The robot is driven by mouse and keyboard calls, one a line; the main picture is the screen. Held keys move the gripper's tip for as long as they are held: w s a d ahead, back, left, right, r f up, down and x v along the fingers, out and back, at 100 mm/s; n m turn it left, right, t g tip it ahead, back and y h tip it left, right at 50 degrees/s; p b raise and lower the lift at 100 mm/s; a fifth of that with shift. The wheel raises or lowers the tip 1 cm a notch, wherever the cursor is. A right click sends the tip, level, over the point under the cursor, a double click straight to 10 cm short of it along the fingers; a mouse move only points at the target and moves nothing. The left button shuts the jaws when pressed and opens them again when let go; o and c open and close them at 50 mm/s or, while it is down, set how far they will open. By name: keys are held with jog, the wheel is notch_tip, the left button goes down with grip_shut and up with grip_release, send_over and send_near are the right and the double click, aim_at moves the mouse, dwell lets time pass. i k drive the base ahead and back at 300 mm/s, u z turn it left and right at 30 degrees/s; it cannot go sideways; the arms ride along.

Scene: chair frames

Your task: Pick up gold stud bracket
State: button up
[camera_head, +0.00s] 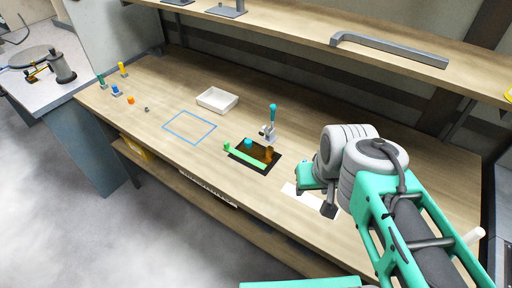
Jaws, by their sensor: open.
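An amber-gold upright piece (268,154) stands on a dark mat (262,168) near the middle of the workbench. It may be the gold stud bracket, but it is too small to tell its shape. A green bar (245,156) and a teal round piece (248,143) are on the same mat. My gripper (328,208) hangs over the bench to the right of the mat, apart from these pieces. It is open, and nothing shows in it. My arm hides part of the bench behind it.
A white tray (217,100) and a blue square outline (190,127) lie left of the mat. A teal-handled tool (272,118) stands behind the mat. Small coloured parts (130,100) sit at the far left. A shelf (340,50) overhangs the back.

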aim_at(267, 156)
jog(key=u, duration=2.2)
jog(key=i, duration=2.15)
jog(key=z, duration=2.85)
